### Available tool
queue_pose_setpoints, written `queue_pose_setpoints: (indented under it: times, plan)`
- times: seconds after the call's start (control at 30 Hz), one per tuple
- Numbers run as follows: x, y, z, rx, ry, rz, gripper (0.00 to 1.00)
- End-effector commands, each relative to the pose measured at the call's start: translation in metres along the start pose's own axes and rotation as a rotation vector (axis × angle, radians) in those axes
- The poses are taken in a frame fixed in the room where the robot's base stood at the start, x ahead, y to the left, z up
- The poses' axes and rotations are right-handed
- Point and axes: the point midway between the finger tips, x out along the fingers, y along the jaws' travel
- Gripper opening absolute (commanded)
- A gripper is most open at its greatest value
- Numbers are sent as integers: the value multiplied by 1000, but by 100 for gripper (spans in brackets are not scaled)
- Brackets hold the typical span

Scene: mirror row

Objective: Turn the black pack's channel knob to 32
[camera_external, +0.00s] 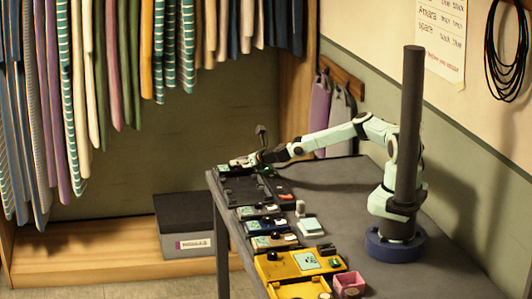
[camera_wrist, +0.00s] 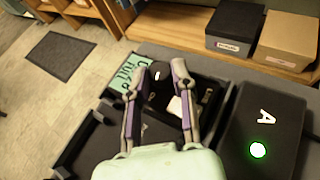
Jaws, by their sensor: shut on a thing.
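The black pack (camera_wrist: 210,92) lies at the far end of the grey table. Its pale green display (camera_wrist: 130,72) is beside my left finger, turned sideways and partly covered; I cannot read its number surely. The dark channel knob (camera_wrist: 157,90), with a white mark on top, is between my fingertips. My gripper (camera_wrist: 159,76) is shut on the knob, one finger on each side, and hides its lower part. In the external view my gripper (camera_external: 256,160) is low over the far end of the table; the knob is too small to tell there.
A black box with a white A and a lit green button (camera_wrist: 258,150) stands close right of my gripper. Dark empty tray space lies at left. Clothes hang behind.

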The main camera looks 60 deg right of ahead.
Motion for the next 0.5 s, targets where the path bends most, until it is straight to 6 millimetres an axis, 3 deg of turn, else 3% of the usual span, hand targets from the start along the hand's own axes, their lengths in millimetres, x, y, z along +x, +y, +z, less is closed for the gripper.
queue_pose_setpoints:
  times: [0.5]
  plan:
    - [2, 9, -2, 168, 4, -397, 0]
